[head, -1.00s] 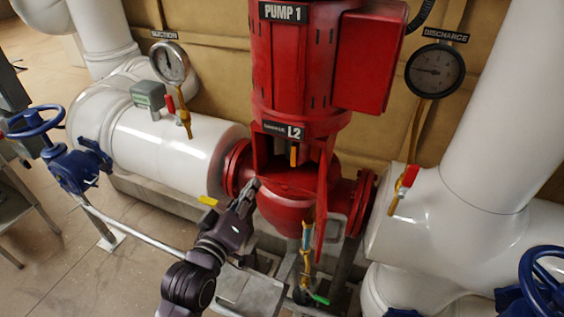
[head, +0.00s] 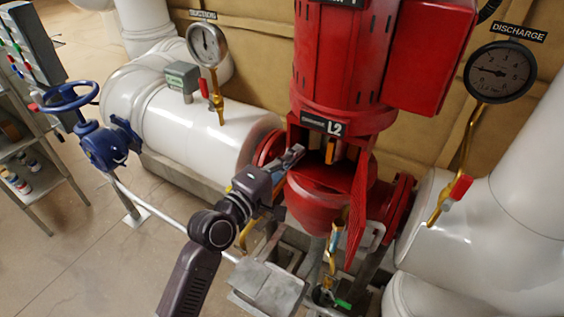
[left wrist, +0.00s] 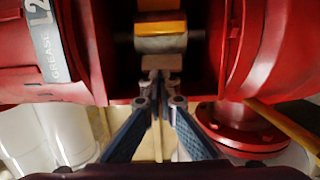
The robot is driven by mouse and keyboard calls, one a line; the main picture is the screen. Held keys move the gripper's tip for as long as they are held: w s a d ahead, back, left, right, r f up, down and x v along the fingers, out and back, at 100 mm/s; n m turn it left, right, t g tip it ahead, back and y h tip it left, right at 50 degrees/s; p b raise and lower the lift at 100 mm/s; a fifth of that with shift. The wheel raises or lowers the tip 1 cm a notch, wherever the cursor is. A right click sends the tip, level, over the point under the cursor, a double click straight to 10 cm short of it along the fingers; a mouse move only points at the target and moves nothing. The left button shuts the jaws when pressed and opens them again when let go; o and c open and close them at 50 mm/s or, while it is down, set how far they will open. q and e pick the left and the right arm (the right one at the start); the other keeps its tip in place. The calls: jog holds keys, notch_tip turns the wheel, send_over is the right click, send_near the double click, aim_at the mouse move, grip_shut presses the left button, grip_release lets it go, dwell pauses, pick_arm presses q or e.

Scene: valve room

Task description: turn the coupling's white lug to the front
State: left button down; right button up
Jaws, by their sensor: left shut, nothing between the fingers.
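The coupling sits in the dark opening of the red pump below the L2 label. In the head view it shows as a small piece with an orange part (head: 330,150). In the left wrist view the coupling (left wrist: 160,42) is a grey and orange block on a horizontal-looking shaft, straight ahead of the fingers. I cannot make out a white lug in either view. My left gripper (head: 294,156) is shut and empty at the left edge of the opening. Its fingertips (left wrist: 161,80) point at the coupling; whether they touch it I cannot tell. My right gripper is not in view.
The red pump housing (head: 345,62) frames the opening, with a red guard plate (head: 358,215) at its right. White pipes (head: 200,140) stand left and right. A blue handwheel valve (head: 105,145), gauges (head: 207,45) and a lower pipe with a green handle (head: 343,303) surround it.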

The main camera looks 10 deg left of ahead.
pick_arm(q)
jog(key=shift+x, duration=0.95)
jog(key=d, duration=0.1)
jog(key=s+d+p, duration=0.1)
jog(key=shift+d, duration=0.3)
jog(key=shift+s+d, duration=0.25)
jog(key=shift+d, duration=0.3)
jog(key=shift+w, duration=0.1)
jog(key=shift+d+p, duration=0.15)
jog(key=shift+p, duration=0.25)
